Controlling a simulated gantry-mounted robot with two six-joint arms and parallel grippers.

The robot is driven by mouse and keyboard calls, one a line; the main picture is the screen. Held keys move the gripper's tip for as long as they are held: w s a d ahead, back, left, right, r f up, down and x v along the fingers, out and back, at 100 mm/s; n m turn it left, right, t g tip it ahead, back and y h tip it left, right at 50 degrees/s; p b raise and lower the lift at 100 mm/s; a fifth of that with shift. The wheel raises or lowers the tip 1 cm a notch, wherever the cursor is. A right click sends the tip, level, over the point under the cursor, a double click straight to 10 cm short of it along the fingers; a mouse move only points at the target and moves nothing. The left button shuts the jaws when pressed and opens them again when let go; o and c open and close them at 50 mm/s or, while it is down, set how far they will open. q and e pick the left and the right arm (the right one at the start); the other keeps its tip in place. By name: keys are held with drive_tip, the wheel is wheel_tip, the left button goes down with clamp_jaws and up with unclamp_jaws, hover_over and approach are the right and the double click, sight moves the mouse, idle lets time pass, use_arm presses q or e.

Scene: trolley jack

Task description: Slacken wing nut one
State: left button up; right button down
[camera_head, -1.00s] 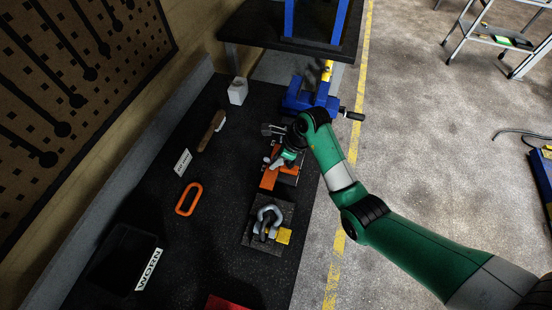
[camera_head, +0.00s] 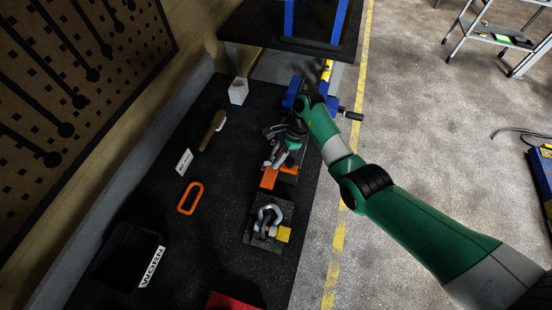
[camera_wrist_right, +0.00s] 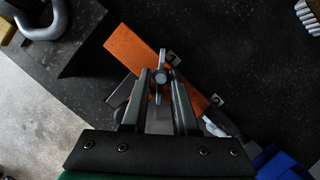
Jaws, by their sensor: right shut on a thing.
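My right gripper (camera_head: 275,160) reaches down over the orange bar (camera_head: 282,178) on the bench. In the right wrist view my two grey fingers (camera_wrist_right: 160,92) are closed around a small grey wing nut (camera_wrist_right: 161,74). One wing of the nut sticks out beyond the fingertips, and its lower part is hidden between them. The orange bar also runs diagonally beneath the nut in the right wrist view (camera_wrist_right: 130,48). Two small dark tags with pale marks lie near the bar. My left gripper is out of view.
A grey shackle (camera_head: 268,218) on a dark plate, with a yellow block (camera_head: 284,234), stands in front. A blue vise (camera_head: 297,92) is behind the arm. An orange ring (camera_head: 190,198), a brush (camera_head: 212,130) and a WORN bin (camera_head: 152,268) lie to the left.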

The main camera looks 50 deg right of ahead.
idle(0.3)
drive_tip(key=c, duration=0.7)
unclamp_jaws()
drive_tip(key=shift+p+v, duration=1.4)
drive_tip(key=shift+v, duration=4.4)
drive_tip(key=shift+w+d, duration=0.1)
